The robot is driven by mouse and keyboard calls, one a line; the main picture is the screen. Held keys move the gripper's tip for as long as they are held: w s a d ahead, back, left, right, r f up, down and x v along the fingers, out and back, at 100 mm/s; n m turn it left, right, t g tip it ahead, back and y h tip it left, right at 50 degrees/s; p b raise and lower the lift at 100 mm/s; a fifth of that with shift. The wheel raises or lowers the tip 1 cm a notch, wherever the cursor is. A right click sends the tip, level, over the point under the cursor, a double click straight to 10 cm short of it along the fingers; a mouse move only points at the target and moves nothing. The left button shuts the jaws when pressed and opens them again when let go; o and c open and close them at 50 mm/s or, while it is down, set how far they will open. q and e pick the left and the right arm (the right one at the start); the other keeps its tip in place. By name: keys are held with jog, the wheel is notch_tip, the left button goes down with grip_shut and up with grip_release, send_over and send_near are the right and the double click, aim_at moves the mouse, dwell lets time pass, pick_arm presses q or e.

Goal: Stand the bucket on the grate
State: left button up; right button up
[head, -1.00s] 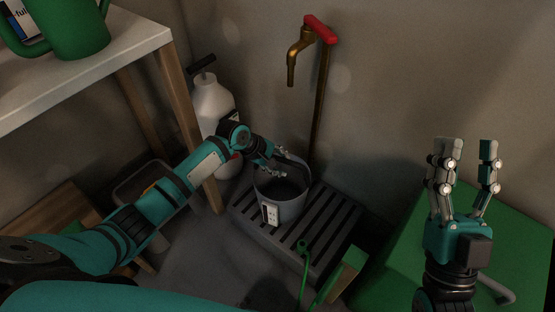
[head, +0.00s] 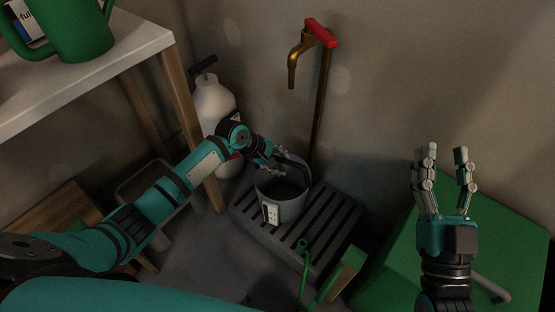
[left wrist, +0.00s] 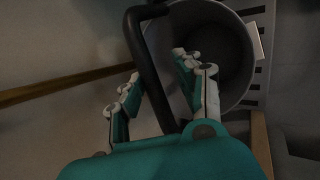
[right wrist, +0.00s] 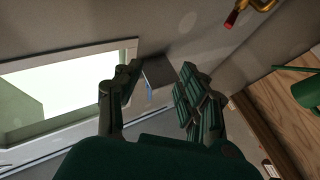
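The grey bucket (head: 283,208) with a white label stands upright on the slatted dark grate (head: 325,225), towards its left back part, below the tap. My left gripper (head: 275,153) is at the bucket's rim. In the left wrist view, the dark curved handle (left wrist: 147,62) passes between my left gripper's (left wrist: 156,68) spread fingers, with gaps visible beside it. The bucket's inside (left wrist: 215,50) looks dark and its contents cannot be made out. My right gripper (head: 445,154) is open and empty, raised over the green surface at right.
A brass tap with a red handle (head: 321,32) is on the wall above the grate. A white bottle (head: 213,103) stands behind my left arm, beside the shelf leg (head: 188,125). A green watering can (head: 82,30) stands on the shelf (head: 135,45).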

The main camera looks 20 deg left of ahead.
pick_arm(q)
jog(key=shift+s+a+r+p, duration=0.25)
jog(key=shift+r+p, duration=0.1)
jog(key=shift+p, duration=0.35)
pick_arm(e)
notch_tip(320, 180, down, 6)
jog(key=w+g+h, duration=0.1)
jog(key=g, duration=0.3)
jog(key=shift+w+d+h, duration=0.2)
jog(key=shift+w+h, duration=0.1)
jog(key=shift+w, duration=0.1)
pick_arm(q)
jog(key=shift+p+v, duration=1)
jog(key=shift+p, duration=0.5)
pick_arm(e)
jog(key=shift+s+d+f+g+h, duration=0.45)
jog(key=shift+s+f+g, duration=0.3)
jog(key=shift+f+g, duration=0.95)
jog(key=shift+s+d+f+g+h, duration=0.35)
jog(key=shift+s+d+f+g, duration=0.45)
jog(key=shift+f, duration=1.45)
jog(key=shift+s+d+f+g+h, duration=0.35)
jog(key=shift+s+f+g, duration=0.3)
jog(key=shift+f+g, duration=1.1)
jog(key=shift+f+t, duration=0.25)
pick_arm(q)
jog(key=shift+r, duration=0.1)
